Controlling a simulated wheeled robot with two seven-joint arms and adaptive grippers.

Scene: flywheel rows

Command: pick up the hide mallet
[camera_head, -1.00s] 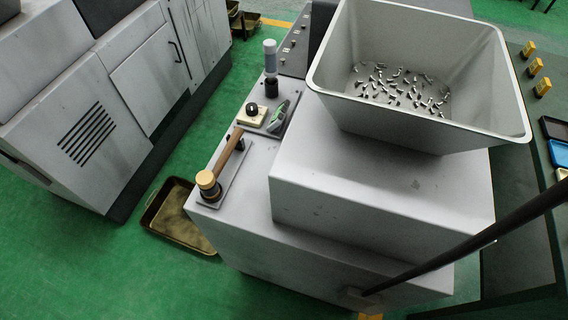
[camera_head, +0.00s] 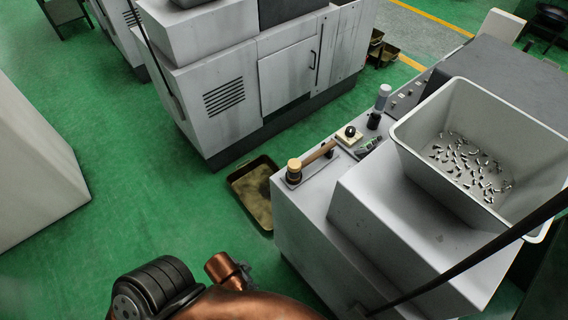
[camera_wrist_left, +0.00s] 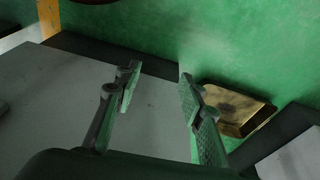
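The hide mallet (camera_head: 311,160) lies on the light grey top of the near machine in the head view. Its pale yellow head is toward the lower left, and its brown wooden handle points to the upper right. I do not see it in the left wrist view. My left gripper (camera_wrist_left: 157,83) shows there with its two fingers apart and nothing between them, with grey surface and green floor beyond. In the head view, copper and black parts of my arm show at the bottom, but no fingertips. My right gripper is in neither current view.
A large bin (camera_head: 408,155) of metal parts stands to the right. A brass-coloured tray (camera_head: 236,184) lies on the floor beside the machine. Green floor is open at left.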

